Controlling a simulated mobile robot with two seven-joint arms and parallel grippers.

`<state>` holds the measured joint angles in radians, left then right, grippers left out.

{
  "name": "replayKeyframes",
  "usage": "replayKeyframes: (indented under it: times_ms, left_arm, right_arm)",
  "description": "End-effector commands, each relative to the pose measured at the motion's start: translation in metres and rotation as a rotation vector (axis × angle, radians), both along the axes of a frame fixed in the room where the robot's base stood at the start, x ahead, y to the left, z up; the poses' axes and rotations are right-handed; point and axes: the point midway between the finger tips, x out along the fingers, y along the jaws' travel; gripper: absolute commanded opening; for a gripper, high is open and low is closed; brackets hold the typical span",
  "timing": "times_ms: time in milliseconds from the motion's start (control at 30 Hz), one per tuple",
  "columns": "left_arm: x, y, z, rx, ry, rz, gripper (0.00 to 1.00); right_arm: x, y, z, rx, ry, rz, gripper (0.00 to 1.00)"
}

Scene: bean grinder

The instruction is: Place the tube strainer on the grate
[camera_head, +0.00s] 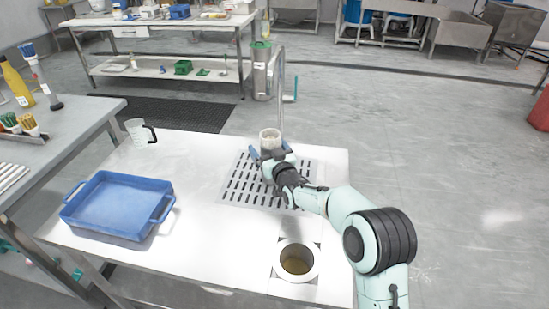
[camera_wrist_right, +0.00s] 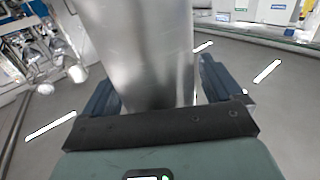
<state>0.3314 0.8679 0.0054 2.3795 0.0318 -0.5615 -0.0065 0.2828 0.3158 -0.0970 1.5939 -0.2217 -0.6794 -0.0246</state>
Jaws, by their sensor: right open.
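The tube strainer (camera_head: 270,134), a pale metal cylinder with an open top, stands upright at the far edge of the slotted grate (camera_head: 232,197). My right gripper (camera_head: 268,153) is around its near side. In the right wrist view the smooth metal tube (camera_wrist_right: 145,55) rises between the two blue fingers of the right gripper (camera_wrist_right: 158,88), which are open. The tube's lower end is hidden by the gripper, so I cannot see its contact with the grate. My left gripper is not in view.
The white table holds a blue tray (camera_head: 118,203) at left, a clear measuring jug (camera_head: 138,132) at far left and a round white-rimmed vessel (camera_head: 297,261) with brown contents at the front. A crank post (camera_head: 281,88) rises behind the strainer. The table's middle is clear.

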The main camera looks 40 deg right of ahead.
Motion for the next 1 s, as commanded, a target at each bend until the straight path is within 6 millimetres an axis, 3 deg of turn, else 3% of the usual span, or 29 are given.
replayKeyframes:
  times_ms: [600, 1000]
  left_arm:
    - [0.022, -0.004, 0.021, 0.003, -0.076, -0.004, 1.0]
    - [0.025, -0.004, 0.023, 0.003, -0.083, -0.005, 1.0]
  right_arm:
    - [-0.101, 0.031, 0.001, 0.0, 0.001, -0.001, 0.93]
    - [-0.114, 0.036, 0.0, 0.0, 0.0, -0.001, 0.93]
